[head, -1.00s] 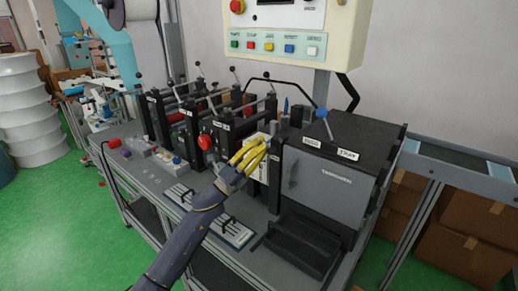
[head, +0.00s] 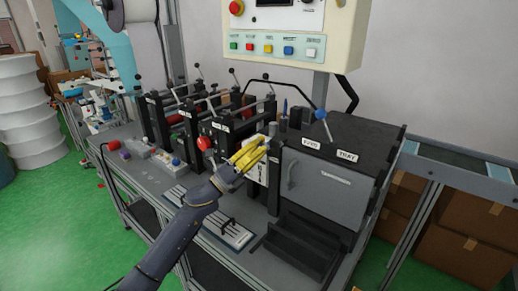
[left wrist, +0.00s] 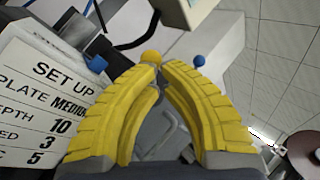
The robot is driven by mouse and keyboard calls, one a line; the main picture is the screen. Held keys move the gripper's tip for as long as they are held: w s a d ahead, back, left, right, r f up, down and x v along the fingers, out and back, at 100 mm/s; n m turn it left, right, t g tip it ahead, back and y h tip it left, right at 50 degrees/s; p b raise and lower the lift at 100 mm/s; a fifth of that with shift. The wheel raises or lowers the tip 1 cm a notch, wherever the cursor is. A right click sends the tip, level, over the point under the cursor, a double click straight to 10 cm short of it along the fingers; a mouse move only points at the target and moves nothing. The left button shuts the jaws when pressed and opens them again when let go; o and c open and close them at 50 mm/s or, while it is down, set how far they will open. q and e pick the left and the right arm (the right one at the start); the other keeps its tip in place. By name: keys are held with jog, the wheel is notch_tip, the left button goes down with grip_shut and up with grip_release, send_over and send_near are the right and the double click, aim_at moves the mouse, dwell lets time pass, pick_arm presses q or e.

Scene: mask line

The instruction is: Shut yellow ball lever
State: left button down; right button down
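My left gripper (head: 250,153), with yellow fingers, reaches up to the front of the machine, just left of the grey door box. In the left wrist view the fingertips (left wrist: 160,74) are drawn close together with only a narrow gap. The yellow ball (left wrist: 151,57) shows right at the tips, partly covered by the left finger. I cannot tell whether the fingers touch it or its rod. In the head view the yellow ball is not distinguishable behind the fingers. My right gripper is not in view.
A blue ball lever (head: 321,113) stands on top of the grey door box (head: 325,190); it also shows in the left wrist view (left wrist: 199,61). A red ball (head: 204,142) sits left of my gripper. A set-up card (left wrist: 45,95) is close beside the fingers.

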pick_arm(q)
jog(key=shift+s+d+r+m+g+h, duration=0.1)
jog(key=shift+r+m+g+h, duration=0.05)
jog(key=shift+m+g, duration=0.65)
jog(key=shift+s+d+r+m+g+h, duration=0.15)
jog(key=shift+m+g, duration=0.3)
jog(key=shift+m, duration=0.55)
jog(key=shift+w+r+m+g+h, duration=0.1)
jog(key=shift+r+m+g, duration=0.1)
jog(key=shift+m+g, duration=0.6)
jog(key=shift+s+d+r+m+g+y, duration=0.1)
jog(key=shift+s+d+m+g+y, duration=0.1)
jog(key=shift+m+g, duration=0.45)
jog(key=shift+s+d+r+m+g+y, duration=0.1)
jog(key=shift+m+g+y, duration=0.15)
jog(key=shift+m, duration=0.85)
jog(key=shift+s+d+r+m+g+y, duration=0.15)
jog(key=shift+m+g, duration=0.3)
jog(key=shift+m, duration=0.4)
dwell(2.8)
